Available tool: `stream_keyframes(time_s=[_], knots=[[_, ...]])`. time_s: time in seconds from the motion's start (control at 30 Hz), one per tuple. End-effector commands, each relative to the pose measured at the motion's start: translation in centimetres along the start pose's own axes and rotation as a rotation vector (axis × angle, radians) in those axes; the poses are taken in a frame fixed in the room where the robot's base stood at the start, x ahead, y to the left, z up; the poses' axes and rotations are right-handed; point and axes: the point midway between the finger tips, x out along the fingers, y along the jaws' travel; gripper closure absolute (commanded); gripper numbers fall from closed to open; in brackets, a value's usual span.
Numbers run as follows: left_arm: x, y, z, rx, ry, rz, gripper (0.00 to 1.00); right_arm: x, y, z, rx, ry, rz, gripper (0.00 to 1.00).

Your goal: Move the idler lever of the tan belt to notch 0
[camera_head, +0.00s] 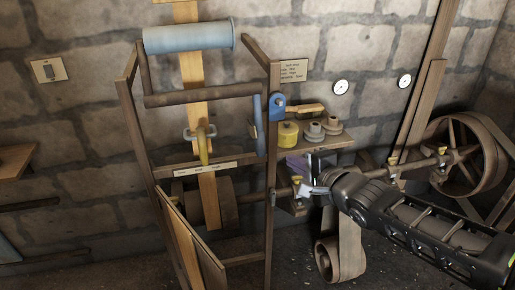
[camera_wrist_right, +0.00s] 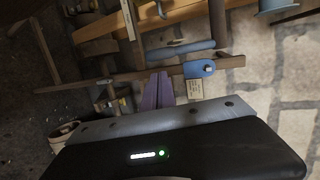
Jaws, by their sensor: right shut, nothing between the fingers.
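The tan belt (camera_head: 193,75) runs down from a light-blue roller (camera_head: 190,36) inside a wooden frame. A blue handle (camera_head: 256,125) hangs at the frame's right side. My left gripper is not in view.
The frame's right post (camera_head: 272,165) stands between my right gripper and the belt. A large wheel (camera_head: 468,155) stands at far right.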

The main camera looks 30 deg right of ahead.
Motion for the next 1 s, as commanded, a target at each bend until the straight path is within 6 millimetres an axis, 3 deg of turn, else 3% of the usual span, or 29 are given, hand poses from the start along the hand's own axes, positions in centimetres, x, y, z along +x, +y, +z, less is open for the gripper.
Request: stream_keyframes(time_s=[0.57,0.77,1.0], knots=[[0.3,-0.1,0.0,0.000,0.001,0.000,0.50,0.7,0.0,0.0,0.026,0.001,0.000,1.00],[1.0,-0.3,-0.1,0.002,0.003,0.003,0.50,2.8,0.3,0.0,0.025,0.000,0.003,1.00],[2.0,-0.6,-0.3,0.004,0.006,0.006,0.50,7.3,0.4,0.0,0.025,0.000,0.004,1.00]])
